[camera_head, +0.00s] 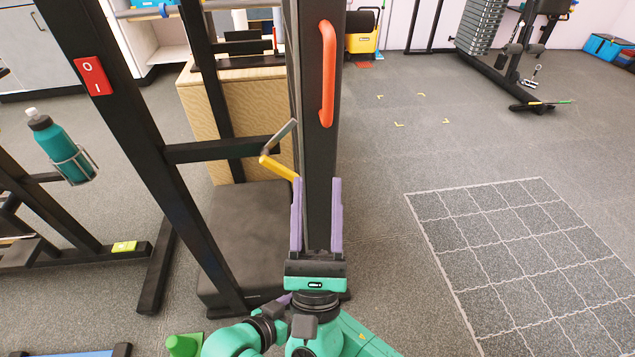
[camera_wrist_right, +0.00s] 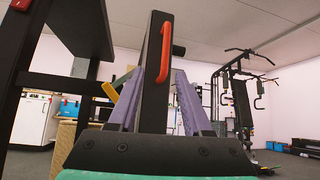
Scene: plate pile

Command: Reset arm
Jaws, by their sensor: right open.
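My right gripper (camera_head: 317,215) is in the lower middle of the head view, pointing up the picture, with its two purple fingers spread apart and nothing held between them. In the right wrist view the purple fingers (camera_wrist_right: 157,105) stand on either side of a black upright post, which shows behind and between them. The post (camera_head: 311,60) carries an orange-red handle (camera_head: 327,75); the handle also shows in the wrist view (camera_wrist_right: 166,52). I cannot tell whether the fingers touch the post. A lever with a yellow grip (camera_head: 279,167) sits just left of the fingers. My left gripper is not in view.
A dark padded block (camera_head: 250,235) lies left of my right gripper. Open grey floor (camera_head: 400,160) with a marked grid (camera_head: 520,250) spreads to the right.

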